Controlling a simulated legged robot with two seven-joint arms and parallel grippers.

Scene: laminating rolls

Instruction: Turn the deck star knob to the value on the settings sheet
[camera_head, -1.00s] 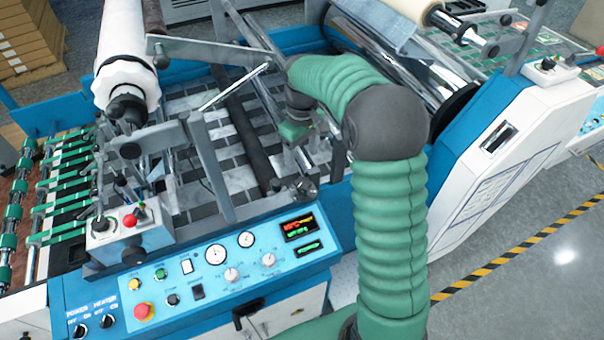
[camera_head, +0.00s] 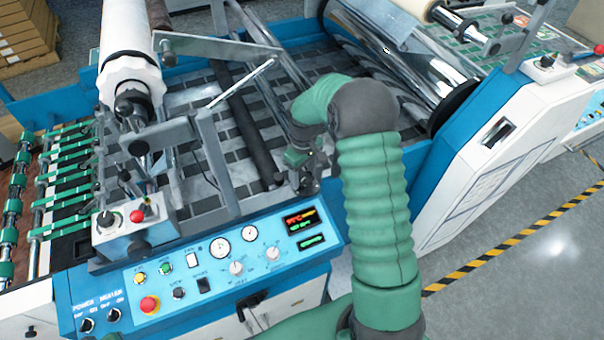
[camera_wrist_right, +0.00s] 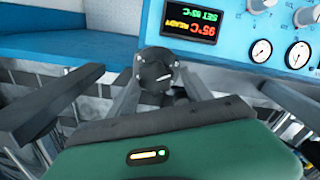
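A dark round knob (camera_head: 308,186) stands at the back edge of the blue control panel (camera_head: 215,255); I take it for the deck star knob. In the right wrist view the knob (camera_wrist_right: 156,70) shows a dark face with small bright dots and a pale mark. My right gripper (camera_head: 302,170) reaches down to it. In the wrist view the grey fingers of my right gripper (camera_wrist_right: 160,80) stand apart, one on each side of the knob; contact is unclear. No readable settings sheet shows. My left gripper is out of view.
A lit display (camera_wrist_right: 190,20) appears upside down in the wrist view, reading 95°C READY and SET 95°C. Dials, buttons and a red emergency button (camera_head: 149,305) sit on the panel. A dark roller (camera_head: 250,125) and metal bars (camera_head: 215,165) lie close to my right gripper.

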